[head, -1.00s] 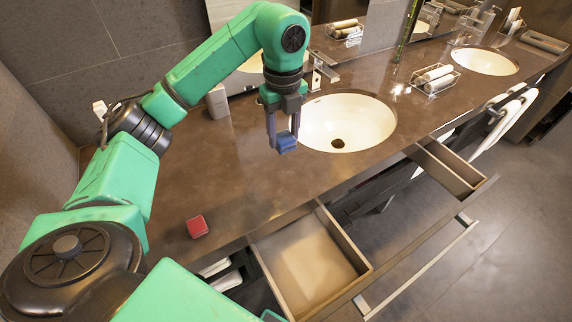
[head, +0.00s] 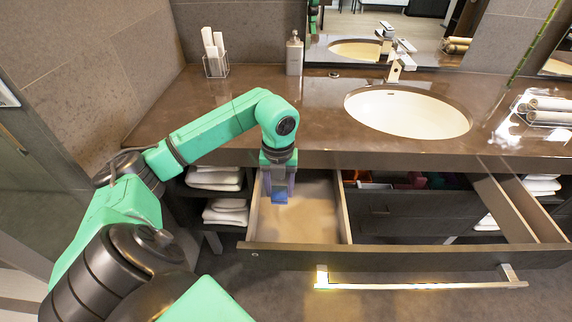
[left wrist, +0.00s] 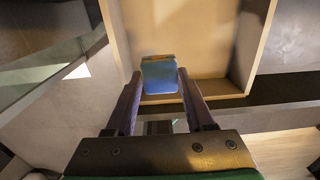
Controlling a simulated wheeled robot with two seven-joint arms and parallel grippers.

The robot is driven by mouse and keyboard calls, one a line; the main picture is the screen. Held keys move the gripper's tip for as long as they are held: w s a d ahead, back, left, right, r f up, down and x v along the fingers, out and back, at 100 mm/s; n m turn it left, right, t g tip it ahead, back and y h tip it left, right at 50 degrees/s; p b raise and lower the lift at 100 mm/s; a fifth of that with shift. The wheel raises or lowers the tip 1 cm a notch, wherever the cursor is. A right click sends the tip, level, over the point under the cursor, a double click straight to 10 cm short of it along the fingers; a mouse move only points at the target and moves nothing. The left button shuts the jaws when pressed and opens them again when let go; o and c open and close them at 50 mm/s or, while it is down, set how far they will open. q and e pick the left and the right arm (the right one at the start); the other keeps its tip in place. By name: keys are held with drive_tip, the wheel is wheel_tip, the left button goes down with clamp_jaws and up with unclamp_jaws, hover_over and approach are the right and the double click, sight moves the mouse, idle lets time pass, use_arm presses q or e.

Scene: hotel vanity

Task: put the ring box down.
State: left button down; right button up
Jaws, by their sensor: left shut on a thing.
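The ring box is a small blue box (head: 280,198), held between the fingertips of my left gripper (head: 279,186). In the left wrist view the blue box (left wrist: 160,75) sits at the ends of the two dark fingers, which are shut on it. The gripper points down over the left part of an open drawer (head: 318,215) below the counter. The drawer's pale bottom looks empty around the box. I cannot tell whether the box touches the drawer bottom. My right gripper is not in view.
The counter (head: 300,120) edge lies just behind my gripper. Folded towels (head: 215,178) sit on shelves left of the drawer. The sink (head: 408,113) is behind.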

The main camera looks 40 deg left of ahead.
use_arm(q)
drive_tip(key=f+p, duration=0.1)
drive_tip(key=f, duration=1.2)
drive_tip(key=shift+d+f, duration=0.2)
drive_tip(key=shift+f, duration=0.3)
drive_tip(key=shift+c, duration=1.3)
unclamp_jaws()
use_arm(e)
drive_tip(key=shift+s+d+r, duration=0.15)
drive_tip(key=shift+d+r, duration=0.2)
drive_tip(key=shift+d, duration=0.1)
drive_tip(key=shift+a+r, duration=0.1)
use_arm(q)
drive_tip(key=shift+r, duration=0.45)
wheel_tip(320, 180, up, 12)
drive_tip(key=shift+f+b, duration=0.25)
drive_tip(key=shift+b, duration=0.55)
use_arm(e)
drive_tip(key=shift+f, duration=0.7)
